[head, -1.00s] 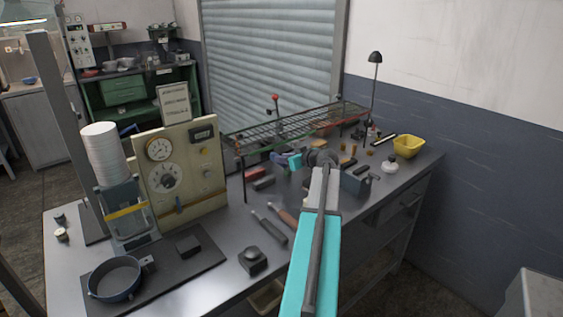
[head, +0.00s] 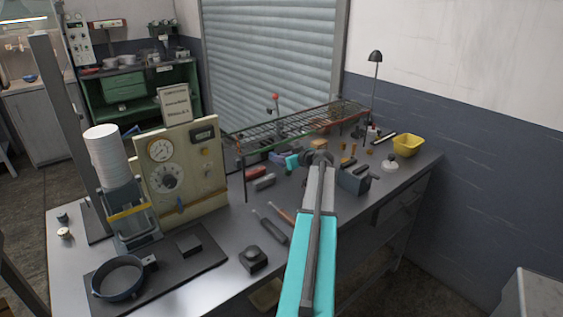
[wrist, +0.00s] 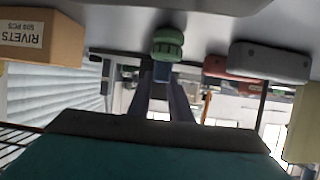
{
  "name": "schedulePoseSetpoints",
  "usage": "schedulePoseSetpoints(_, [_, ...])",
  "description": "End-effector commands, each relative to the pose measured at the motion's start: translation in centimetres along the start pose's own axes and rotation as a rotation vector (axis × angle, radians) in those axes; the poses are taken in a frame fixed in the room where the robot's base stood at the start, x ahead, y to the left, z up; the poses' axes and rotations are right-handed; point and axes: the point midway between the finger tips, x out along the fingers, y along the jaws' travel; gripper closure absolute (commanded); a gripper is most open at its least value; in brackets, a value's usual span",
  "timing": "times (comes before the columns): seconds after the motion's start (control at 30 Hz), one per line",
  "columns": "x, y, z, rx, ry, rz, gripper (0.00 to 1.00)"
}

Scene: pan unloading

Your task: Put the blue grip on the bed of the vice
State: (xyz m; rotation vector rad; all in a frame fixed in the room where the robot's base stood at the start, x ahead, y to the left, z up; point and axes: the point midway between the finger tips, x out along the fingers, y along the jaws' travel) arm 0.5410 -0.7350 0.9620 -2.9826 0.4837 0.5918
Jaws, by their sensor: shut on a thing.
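In the wrist view my gripper (wrist: 164,84) is shut on a small blue piece, which I take for the blue grip (wrist: 162,71). A green ribbed round thing (wrist: 168,42) shows right against it; I cannot tell whether the two are one piece. In the head view my gripper (head: 278,157) points left above the bench, near the rack, and the grip is too small to make out there. A blue-grey block with dark bars on top, seemingly the vice (head: 353,182), stands to the right of my arm. Its bed is not clearly visible.
The bench top appears at the top of the wrist view. A rivets box (wrist: 38,33), a red block (head: 256,171) and a grey block (head: 264,182) lie near my gripper. A wire rack (head: 290,129) stands behind. A gauge panel (head: 182,175) is left; a yellow bin (head: 408,145) is far right.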

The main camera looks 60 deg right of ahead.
Motion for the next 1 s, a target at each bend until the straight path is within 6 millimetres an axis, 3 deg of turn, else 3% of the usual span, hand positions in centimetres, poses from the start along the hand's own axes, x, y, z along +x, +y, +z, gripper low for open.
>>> schedulePoseSetpoints(0.23, [0.6, 0.1, 1.6, 0.001, 0.0, 0.001, 1.0])
schedulePoseSetpoints(0.8, [0.8, 0.1, 2.1, 0.0, 0.001, 0.001, 1.0])
schedulePoseSetpoints(0.83, [0.8, 0.1, 2.0, 0.0, 0.0, 0.001, 0.78])
schedulePoseSetpoints(0.93, [0.8, 0.1, 2.0, 0.0, 0.0, 0.001, 0.63])
schedulePoseSetpoints(1.0, [0.8, 0.1, 2.0, 0.0, 0.0, 0.001, 0.63])
